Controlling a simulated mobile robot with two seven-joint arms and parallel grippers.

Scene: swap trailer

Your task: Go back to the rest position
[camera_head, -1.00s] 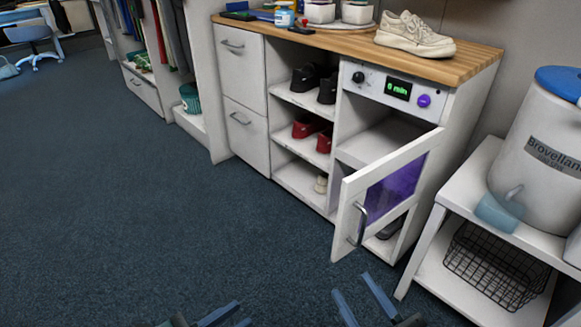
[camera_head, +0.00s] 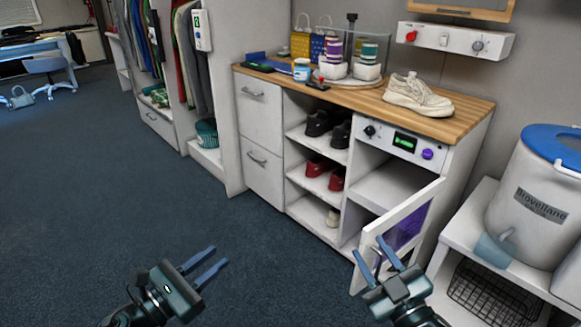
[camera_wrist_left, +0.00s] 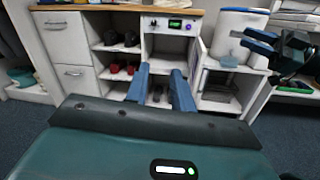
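My left gripper (camera_head: 205,268) is at the lower left of the head view, over the blue carpet, with its two blue fingers apart and nothing between them. In the left wrist view its fingers (camera_wrist_left: 161,88) are also apart, pointing at the cabinet from a distance. My right gripper (camera_head: 378,258) is at the lower right of the head view, in front of the open cabinet door (camera_head: 385,235). Its fingers are apart and I see nothing between them. It also shows at the upper right of the left wrist view (camera_wrist_left: 258,42).
The cabinet (camera_head: 262,135) has a wooden top with a beige shoe (camera_head: 417,95) on it. Dark and red shoes (camera_head: 317,165) sit on its shelves. A white tank with a blue lid (camera_head: 535,205) stands on a side rack at right. The carpet (camera_head: 110,190) at left is clear.

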